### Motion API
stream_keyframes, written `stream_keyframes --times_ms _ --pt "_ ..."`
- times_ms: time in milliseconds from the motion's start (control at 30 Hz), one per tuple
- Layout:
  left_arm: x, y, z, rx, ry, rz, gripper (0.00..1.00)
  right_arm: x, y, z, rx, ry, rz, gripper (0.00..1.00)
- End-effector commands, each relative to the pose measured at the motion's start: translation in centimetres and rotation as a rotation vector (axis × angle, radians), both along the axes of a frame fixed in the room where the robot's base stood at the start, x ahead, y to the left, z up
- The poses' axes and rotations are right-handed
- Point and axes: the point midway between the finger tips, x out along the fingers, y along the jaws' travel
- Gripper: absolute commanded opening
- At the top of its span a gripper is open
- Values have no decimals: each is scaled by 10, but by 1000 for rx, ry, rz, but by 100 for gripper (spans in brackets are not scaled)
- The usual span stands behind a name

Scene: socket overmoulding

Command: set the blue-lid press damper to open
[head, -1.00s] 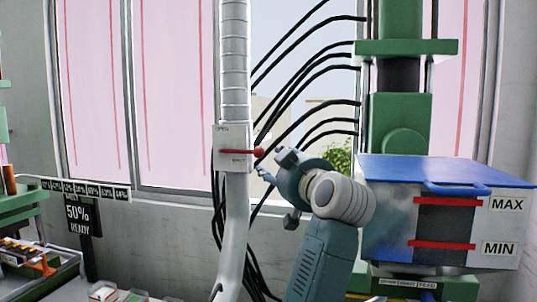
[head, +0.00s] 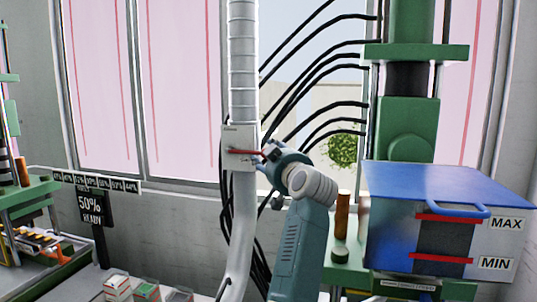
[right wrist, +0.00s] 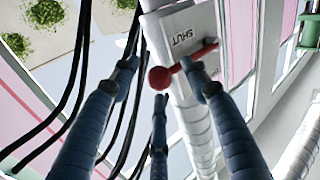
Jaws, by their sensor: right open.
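The damper is a pale plate (head: 231,137) on the white vertical duct, with a red lever (head: 243,151) pointing right, about level. In the right wrist view the lever (right wrist: 196,58) ends in a red ball knob (right wrist: 160,78), and the plate (right wrist: 182,24) reads SHUT. My right gripper (head: 263,162) is open at the lever's knob end. In the right wrist view the gripper's (right wrist: 161,68) fingers are spread either side of the knob, with a third finger below. One finger overlaps the lever; I cannot tell whether it touches. My left gripper is not in view.
The blue-lid hopper (head: 440,182) with MAX and MIN marks stands right of my right arm, before a green press (head: 405,130). Black cables (head: 310,75) hang behind the duct. A 50% READY sign (head: 91,207) and small boxes (head: 118,288) are at lower left.

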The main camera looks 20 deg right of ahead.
Motion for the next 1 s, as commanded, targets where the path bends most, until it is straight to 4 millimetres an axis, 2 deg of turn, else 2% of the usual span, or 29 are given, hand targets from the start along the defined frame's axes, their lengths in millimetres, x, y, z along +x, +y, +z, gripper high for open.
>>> stream_keyframes --times_ms 133,367,1000 --pt "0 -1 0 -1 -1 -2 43 0 0 0 0 0 -1 46" --pt "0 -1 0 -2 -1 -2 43 0 0 0 0 0 0 0" --pt "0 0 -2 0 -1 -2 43 0 -1 4 -37 28 0 0"
